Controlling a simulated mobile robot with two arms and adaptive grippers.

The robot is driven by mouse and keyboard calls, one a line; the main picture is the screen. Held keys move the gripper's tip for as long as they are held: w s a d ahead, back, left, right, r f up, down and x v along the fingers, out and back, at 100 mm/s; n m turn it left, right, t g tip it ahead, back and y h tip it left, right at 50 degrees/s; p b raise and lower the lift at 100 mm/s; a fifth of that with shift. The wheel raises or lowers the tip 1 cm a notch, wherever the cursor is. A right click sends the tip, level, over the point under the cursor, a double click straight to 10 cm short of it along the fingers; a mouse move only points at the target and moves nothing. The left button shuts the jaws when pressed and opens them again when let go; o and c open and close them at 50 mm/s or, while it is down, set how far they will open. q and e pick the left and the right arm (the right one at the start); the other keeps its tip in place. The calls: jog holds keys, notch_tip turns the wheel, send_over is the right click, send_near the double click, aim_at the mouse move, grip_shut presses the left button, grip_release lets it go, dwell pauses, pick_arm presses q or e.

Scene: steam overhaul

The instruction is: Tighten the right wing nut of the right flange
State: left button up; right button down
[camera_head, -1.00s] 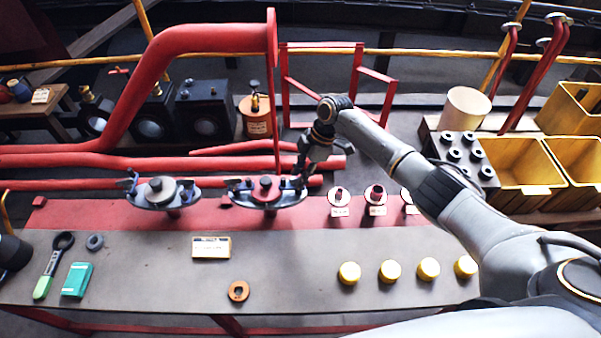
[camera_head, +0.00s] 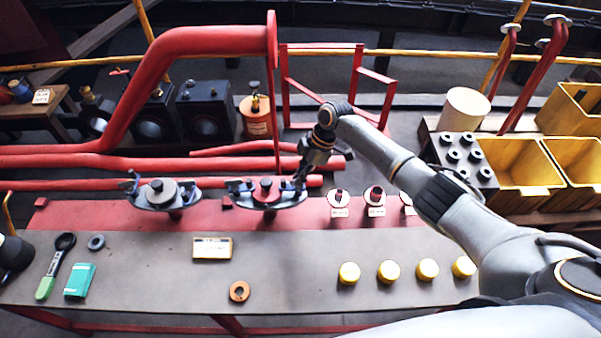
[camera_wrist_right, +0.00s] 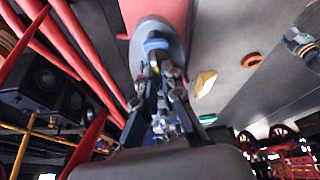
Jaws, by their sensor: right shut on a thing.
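The fingers mostly hide this nut in the head view. The flange's left wing nut (camera_head: 234,186) is blue and free. A dark, jointed part at the upper right of the wrist view may be my left gripper; its fingers cannot be made out.
The left flange (camera_head: 160,193) stands close by on the left. White discs with dark red plugs (camera_head: 376,196) lie right of my gripper. An orange ring (camera_head: 239,291), a card (camera_head: 212,248) and several yellow caps (camera_head: 389,271) lie in front. Red pipes (camera_head: 220,163) run behind.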

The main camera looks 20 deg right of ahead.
jog(key=m+t+p, duration=0.1)
jog(key=m+p, duration=0.2)
jog(key=m+t+h+p, duration=0.1)
jog(key=m+p, duration=0.3)
jog(key=m+t+h+p, duration=0.1)
jog(key=m+p, duration=0.2)
jog(key=p, duration=0.1)
jog(key=shift+s+a+r, duration=0.2)
jog(key=shift+a+r, duration=0.05)
jog(key=shift+r, duration=0.1)
jog(key=shift+m+t+h+p, duration=0.35)
jog(key=shift+m+p, duration=0.35)
jog(key=shift+m, duration=0.4)
jog(key=m+p, duration=0.1)
jog(key=m+h+p, duration=0.1)
jog(key=m, duration=0.1)
jog(key=shift+a+f+m+t, duration=0.15)
jog(key=shift+m+t, duration=0.1)
jog(key=shift+m, duration=0.05)
jog(key=shift+m+h, duration=0.65)
jog(key=shift+m, duration=0.55)
jog(key=shift+m+h, duration=0.4)
jog(key=shift+m, duration=0.7)
jog(key=shift+w, duration=0.1)
jog(key=c, duration=1.5)
grip_release()
jog(key=shift+f, duration=0.1)
